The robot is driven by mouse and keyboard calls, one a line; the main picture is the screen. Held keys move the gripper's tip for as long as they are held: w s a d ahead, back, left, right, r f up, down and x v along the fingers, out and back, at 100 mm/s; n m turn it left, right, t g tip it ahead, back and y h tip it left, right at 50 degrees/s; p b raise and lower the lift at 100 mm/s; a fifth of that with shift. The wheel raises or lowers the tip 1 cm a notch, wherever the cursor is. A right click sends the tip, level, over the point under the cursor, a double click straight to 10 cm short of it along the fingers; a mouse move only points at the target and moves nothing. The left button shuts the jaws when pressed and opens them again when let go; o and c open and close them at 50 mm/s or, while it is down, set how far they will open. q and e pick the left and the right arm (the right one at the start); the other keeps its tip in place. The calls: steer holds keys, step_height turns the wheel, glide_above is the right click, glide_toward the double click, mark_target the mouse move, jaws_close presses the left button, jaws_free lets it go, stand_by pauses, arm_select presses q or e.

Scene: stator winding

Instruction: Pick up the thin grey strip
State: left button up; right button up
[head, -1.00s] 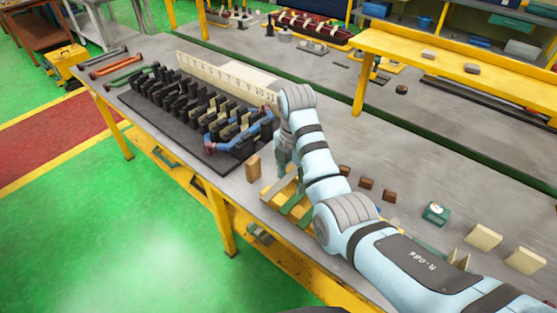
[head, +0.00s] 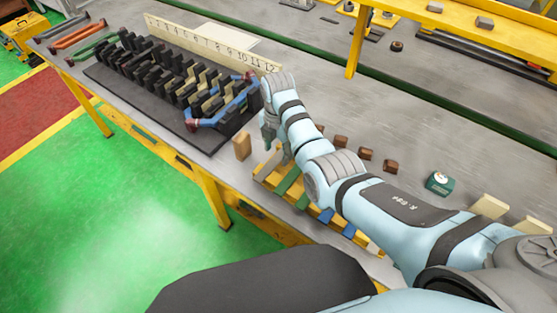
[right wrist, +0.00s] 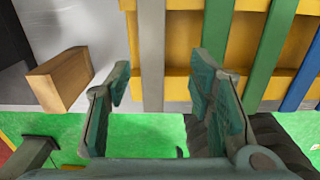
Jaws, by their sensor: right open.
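The thin grey strip (right wrist: 151,60) lies on a yellow tray (right wrist: 178,60) in the right wrist view, its near end reaching between my fingers. My right gripper (right wrist: 160,95) is open, with one teal-padded finger on each side of the strip; no contact with it shows. In the head view my right gripper (head: 268,135) is over the left end of the yellow tray (head: 262,172), and I cannot make out the grey strip there. My left gripper is not in view.
Beside the grey strip lie green (right wrist: 270,50) and blue (right wrist: 302,75) strips. A wooden block (right wrist: 60,78) stands left of the tray, also in the head view (head: 242,146). A black slotted rack (head: 180,85) lies further left. Small brown blocks (head: 365,153) sit behind my arm.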

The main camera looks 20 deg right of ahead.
mark_target(277, 158)
steer(key=f, duration=0.1)
steer(key=w+f, duration=0.2)
steer(key=f, duration=0.1)
steer(key=shift+d+b, duration=0.15)
steer(key=shift+b, duration=0.15)
steer(key=shift+w, duration=0.2)
steer(key=shift+s+r, duration=0.1)
steer(key=shift+s, duration=0.1)
steer(key=shift+c, duration=1.1)
steer(key=shift+s+r, duration=0.2)
steer(key=shift+s, duration=0.2)
steer(key=c, duration=0.7)
jaws_close()
steer(key=shift+w+f, duration=0.15)
steer(key=shift+w, duration=0.05)
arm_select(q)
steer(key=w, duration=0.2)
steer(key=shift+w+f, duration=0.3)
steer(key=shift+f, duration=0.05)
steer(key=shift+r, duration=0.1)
arm_select(e)
steer(key=shift+r, duration=0.2)
